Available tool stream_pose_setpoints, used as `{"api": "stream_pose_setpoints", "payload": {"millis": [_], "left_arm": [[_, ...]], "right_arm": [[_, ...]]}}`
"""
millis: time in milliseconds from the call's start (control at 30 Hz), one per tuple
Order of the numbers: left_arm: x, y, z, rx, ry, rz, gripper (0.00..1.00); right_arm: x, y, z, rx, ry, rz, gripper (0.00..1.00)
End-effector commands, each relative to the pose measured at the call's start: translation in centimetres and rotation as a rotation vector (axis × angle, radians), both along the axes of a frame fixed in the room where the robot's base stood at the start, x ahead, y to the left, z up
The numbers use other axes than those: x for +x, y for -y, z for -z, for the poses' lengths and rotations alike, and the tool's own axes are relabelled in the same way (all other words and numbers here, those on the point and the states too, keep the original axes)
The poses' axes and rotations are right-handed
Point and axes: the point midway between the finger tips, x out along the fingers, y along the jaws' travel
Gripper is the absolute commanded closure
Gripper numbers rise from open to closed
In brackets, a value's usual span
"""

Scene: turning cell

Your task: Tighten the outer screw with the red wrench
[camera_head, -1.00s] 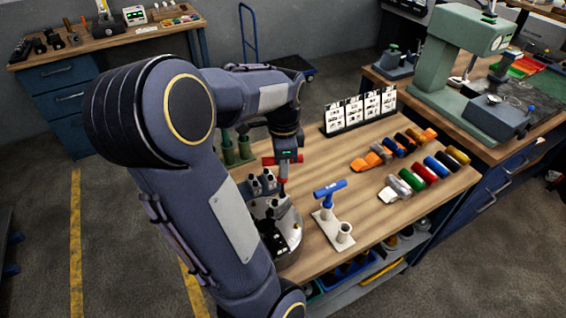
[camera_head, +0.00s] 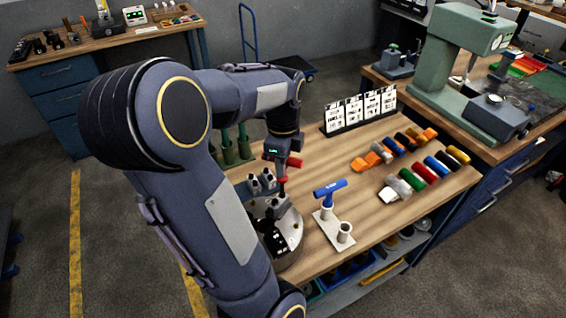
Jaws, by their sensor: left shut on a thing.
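The red wrench (camera_head: 294,162) is a T-handled tool with a red crossbar and a shaft pointing down. My left gripper (camera_head: 279,156) is shut on its handle from above. The lower end of the wrench meets the top of a round metal chuck-like fixture (camera_head: 293,233) with dark and grey jaw blocks. The outer screw cannot be made out at the wrench tip, and I cannot tell how deep the tip sits. My own arm covers the left part of the fixture. My right gripper is not in view.
A blue T-handled wrench (camera_head: 330,187) stands in a white holder (camera_head: 344,235) just right of the fixture. Green bottle-like items (camera_head: 244,144) stand behind it. Coloured cylinders (camera_head: 411,180) lie on the right of the wooden table, with a card stand (camera_head: 360,110) behind.

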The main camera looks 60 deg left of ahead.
Motion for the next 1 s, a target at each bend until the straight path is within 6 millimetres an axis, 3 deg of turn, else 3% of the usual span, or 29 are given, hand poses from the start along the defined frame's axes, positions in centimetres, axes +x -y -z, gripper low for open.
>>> {"api": "stream_pose_setpoints", "payload": {"millis": [267, 533, 1000], "left_arm": [[-0.1, 0.0, 0.0, 0.0, -0.003, 0.028, 1.0], [0.0, 0.0, -0.1, 0.0, -0.001, -0.093, 1.0], [0.0, 0.0, -2.0, 0.001, -0.001, -0.092, 1.0]], "right_arm": [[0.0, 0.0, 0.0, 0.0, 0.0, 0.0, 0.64], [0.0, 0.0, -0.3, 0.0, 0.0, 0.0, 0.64], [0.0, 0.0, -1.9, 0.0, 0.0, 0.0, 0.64]]}}
